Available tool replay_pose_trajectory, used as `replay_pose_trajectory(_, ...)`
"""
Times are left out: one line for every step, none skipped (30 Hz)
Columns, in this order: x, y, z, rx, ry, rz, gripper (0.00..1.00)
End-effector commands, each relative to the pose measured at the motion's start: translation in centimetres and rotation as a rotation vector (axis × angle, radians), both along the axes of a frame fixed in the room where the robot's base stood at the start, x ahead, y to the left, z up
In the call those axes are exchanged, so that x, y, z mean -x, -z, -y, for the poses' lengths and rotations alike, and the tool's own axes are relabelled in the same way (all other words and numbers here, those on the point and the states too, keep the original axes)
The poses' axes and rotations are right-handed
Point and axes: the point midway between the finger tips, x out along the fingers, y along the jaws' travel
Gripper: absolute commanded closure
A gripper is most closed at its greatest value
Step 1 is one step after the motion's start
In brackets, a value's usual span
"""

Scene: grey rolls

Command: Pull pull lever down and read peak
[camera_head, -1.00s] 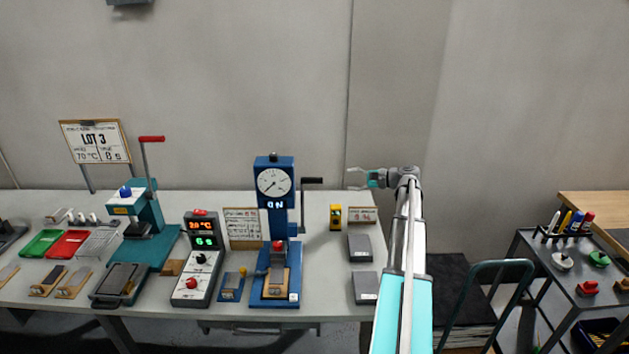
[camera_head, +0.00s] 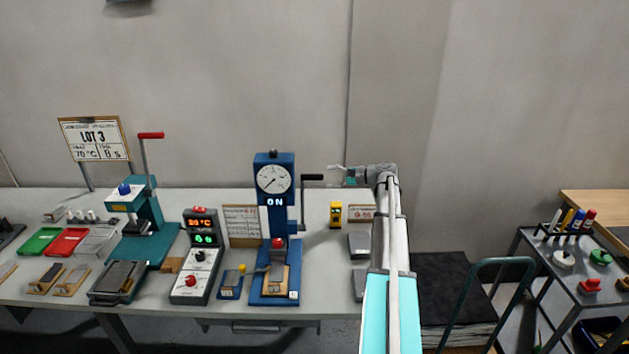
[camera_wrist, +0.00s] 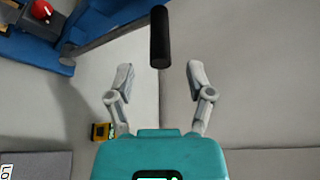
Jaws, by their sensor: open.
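The pull tester (camera_head: 273,235) is a blue stand with a round dial (camera_head: 273,180) and a lit "ON" display. Its pull lever (camera_head: 302,205) sticks out on the right side, with a black handle (camera_head: 313,177) at the top. In the wrist view the black handle (camera_wrist: 159,37) stands ahead of the space between the fingertips, and the lever's arm (camera_wrist: 110,35) runs left to the blue stand. My gripper (camera_head: 337,174) is open and empty, just right of the handle; it also shows in the wrist view (camera_wrist: 159,75). The handle appears not to be touched by either finger.
A yellow device (camera_head: 336,215) and grey weights (camera_head: 359,244) lie right of the tester. A control box (camera_head: 197,255) and a teal press (camera_head: 145,210) with a red-handled lever stand left. A tool cart (camera_head: 570,265) is at the far right. Open air surrounds the handle's right side.

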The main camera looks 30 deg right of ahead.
Motion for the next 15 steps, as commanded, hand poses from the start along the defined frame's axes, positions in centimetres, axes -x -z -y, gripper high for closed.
replay_pose_trajectory(-0.7,0.4,-0.6,0.0,-0.003,-0.001,0.32)
replay_pose_trajectory(-1.1,0.5,-0.9,0.0,-0.004,0.0,0.32)
replay_pose_trajectory(-1.6,0.6,-1.2,0.0,-0.003,-0.001,0.32)
replay_pose_trajectory(-1.9,0.7,-1.4,0.0,-0.002,0.0,0.32)
replay_pose_trajectory(-2.3,0.8,-1.7,0.0,-0.001,0.0,0.32)
replay_pose_trajectory(-2.7,0.9,-2.0,0.0,-0.002,0.0,0.32)
replay_pose_trajectory(-3.0,1.0,-2.3,0.0,-0.003,-0.001,0.32)
replay_pose_trajectory(-3.3,1.0,-2.5,0.0,-0.003,-0.001,0.32)
replay_pose_trajectory(-3.7,1.1,-2.7,0.0,-0.002,0.0,0.32)
replay_pose_trajectory(-3.9,1.2,-2.9,-0.001,-0.001,-0.001,0.32)
replay_pose_trajectory(-4.1,1.2,-3.1,-0.001,-0.001,-0.001,0.32)
replay_pose_trajectory(-4.4,1.3,-3.3,-0.001,-0.001,-0.001,0.32)
replay_pose_trajectory(-4.6,1.3,-3.4,-0.001,-0.001,-0.001,0.32)
replay_pose_trajectory(-4.7,1.4,-3.6,-0.001,-0.001,-0.001,0.32)
replay_pose_trajectory(-4.9,1.4,-3.7,-0.001,-0.001,-0.001,0.32)
